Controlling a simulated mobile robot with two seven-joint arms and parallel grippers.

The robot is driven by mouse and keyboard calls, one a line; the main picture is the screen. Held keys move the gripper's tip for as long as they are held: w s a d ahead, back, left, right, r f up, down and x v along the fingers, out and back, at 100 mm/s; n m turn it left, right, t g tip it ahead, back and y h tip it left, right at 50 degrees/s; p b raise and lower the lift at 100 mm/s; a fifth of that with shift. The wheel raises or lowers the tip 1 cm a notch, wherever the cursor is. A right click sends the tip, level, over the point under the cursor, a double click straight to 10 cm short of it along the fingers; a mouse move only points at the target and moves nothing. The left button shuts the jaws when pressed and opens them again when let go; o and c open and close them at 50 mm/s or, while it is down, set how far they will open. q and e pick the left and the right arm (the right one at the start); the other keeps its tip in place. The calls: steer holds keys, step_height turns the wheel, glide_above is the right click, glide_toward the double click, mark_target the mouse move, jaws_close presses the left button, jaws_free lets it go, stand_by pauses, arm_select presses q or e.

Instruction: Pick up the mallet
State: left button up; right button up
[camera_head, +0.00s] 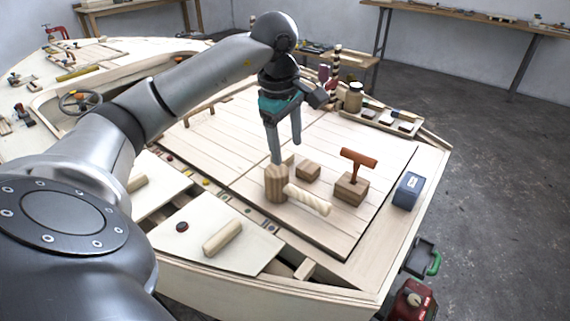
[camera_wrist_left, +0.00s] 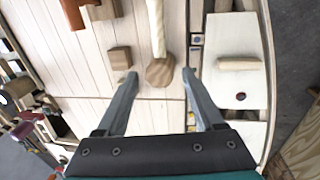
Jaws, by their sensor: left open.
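The mallet has a brown wooden head (camera_head: 277,185) and a pale, spirally grooved handle (camera_head: 308,200), and lies on the plank deck. The handle points right and toward the viewer. My left gripper (camera_head: 286,152) is open and empty, pointing down just above the head. In the left wrist view the mallet head (camera_wrist_left: 160,73) shows between and beyond the two spread fingertips, with the handle (camera_wrist_left: 156,28) running away upward. Whether a fingertip touches the head cannot be told. My right gripper is not in view.
A small wooden block (camera_head: 308,172) stands close to the mallet. An orange T-handled tool (camera_head: 358,160) stands on another wooden block (camera_head: 351,188). A blue box (camera_head: 408,191) sits at the right edge. Pale hatch panels (camera_head: 252,240) lie at front left. The far deck planks are clear.

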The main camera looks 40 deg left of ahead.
arm_select(q)
steer(key=b, duration=0.2)
glide_above(295, 189)
steer(key=s, duration=0.2)
step_height(295, 189, down, 6)
steer(key=f, duration=0.2)
steer(key=w+f, duration=0.1)
steer(key=f, duration=0.1)
steer(key=shift+a+b, duration=0.25)
steer(key=shift+b, duration=0.15)
steer(key=shift+w+f, duration=0.1)
steer(key=shift+f, duration=0.5)
steer(key=f, duration=0.1)
steer(key=f+b, duration=0.1)
steer(key=f, duration=0.1)
steer(key=shift+w+d+f, duration=0.2)
steer(key=shift+w+f, duration=0.05)
steer(key=shift+w, duration=0.15)
steer(key=shift+f+b, duration=0.35)
steer(key=shift+f, duration=0.15)
steer(key=shift+w, duration=0.1)
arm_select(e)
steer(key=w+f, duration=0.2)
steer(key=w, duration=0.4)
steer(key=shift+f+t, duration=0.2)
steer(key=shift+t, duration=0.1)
